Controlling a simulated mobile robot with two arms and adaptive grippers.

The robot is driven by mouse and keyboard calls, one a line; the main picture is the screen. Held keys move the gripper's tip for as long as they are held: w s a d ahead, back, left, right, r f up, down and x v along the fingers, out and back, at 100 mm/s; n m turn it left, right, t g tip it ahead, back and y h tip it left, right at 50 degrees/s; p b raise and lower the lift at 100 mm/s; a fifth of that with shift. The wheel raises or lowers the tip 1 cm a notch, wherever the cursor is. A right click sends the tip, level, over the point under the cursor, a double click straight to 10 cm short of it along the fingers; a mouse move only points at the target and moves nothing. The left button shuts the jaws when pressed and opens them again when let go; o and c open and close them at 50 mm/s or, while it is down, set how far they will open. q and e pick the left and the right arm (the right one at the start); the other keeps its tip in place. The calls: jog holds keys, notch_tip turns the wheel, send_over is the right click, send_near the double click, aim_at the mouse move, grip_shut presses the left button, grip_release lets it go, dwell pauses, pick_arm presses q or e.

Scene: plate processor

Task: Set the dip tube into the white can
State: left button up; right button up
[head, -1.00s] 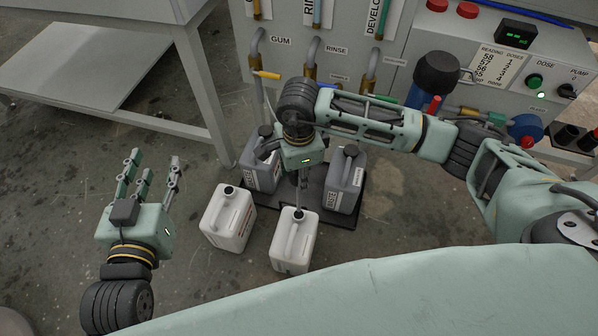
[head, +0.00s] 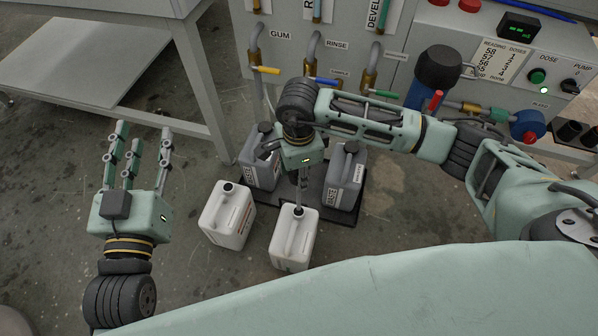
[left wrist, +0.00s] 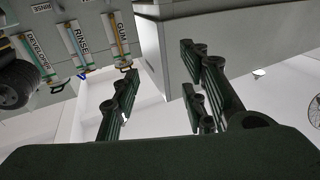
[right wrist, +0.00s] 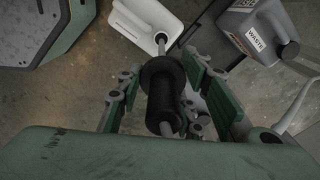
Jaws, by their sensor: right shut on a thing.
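My right gripper (head: 303,172) is shut on the dip tube, a thin grey tube (head: 300,200) hanging down over the front white can (head: 285,245). In the head view the tube's lower end meets the can's mouth area; I cannot tell whether it is inside the neck. The right wrist view shows the tube's black collar (right wrist: 165,85) between my fingers, with the tube running toward a white can (right wrist: 148,22). My left gripper (head: 143,145) is open and empty, fingers pointing up, off to the left of the cans.
A second white can (head: 226,218) with a dark neck stands left of the front one. Two grey cans (head: 344,180) (head: 259,168) stand behind on a dark tray (head: 350,216). The processor panel (head: 400,50) with hoses and valves rises behind. A grey table (head: 95,70) stands at back left.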

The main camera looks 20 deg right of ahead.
dwell(0.4)
pick_arm(q)
jog(key=shift+r, duration=0.4)
jog(key=shift+t, duration=0.3)
jog(key=shift+s+d+r+t+b, duration=0.1)
jog(key=shift+r+t+b, duration=0.1)
jog(key=shift+r+t, duration=0.4)
jog(key=shift+s+d+r+t+b, duration=0.1)
jog(key=shift+r+t+b, duration=0.1)
jog(key=shift+r, duration=0.65)
pick_arm(e)
jog(key=shift+f, duration=0.25)
pick_arm(q)
jog(key=shift+h, duration=0.3)
pick_arm(e)
jog(key=shift+f, duration=0.3)
pick_arm(q)
notch_tip(320, 180, up, 6)
jog(key=s+t+h+b, duration=0.1)
jog(key=s+t, duration=0.1)
jog(key=t, duration=0.1)
jog(key=shift+s+t, duration=0.3)
jog(key=shift+s, duration=0.1)
pick_arm(e)
jog(key=shift+f, duration=0.5)
